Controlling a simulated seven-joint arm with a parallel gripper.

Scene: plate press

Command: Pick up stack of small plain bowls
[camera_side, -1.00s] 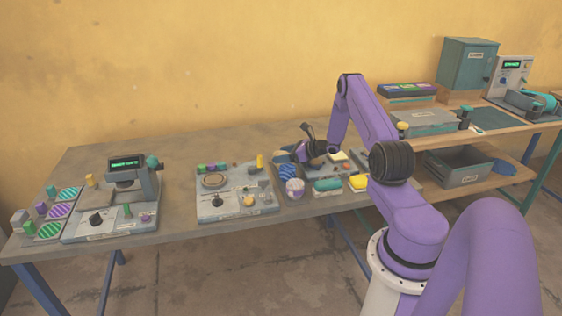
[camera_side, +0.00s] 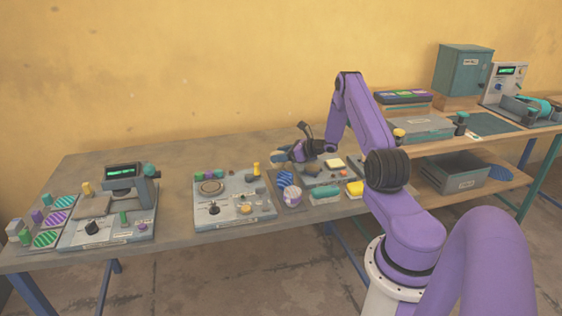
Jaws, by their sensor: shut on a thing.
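My gripper (camera_side: 281,155) hangs over the back middle of the table, pointing left and down, above the tray with the striped item. It is shut on a small tan and grey-blue thing at its fingertips, apparently the stack of small plain bowls. The fingers partly cover it, and it is too small to make out single bowls.
The table's back left (camera_side: 120,160) is clear.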

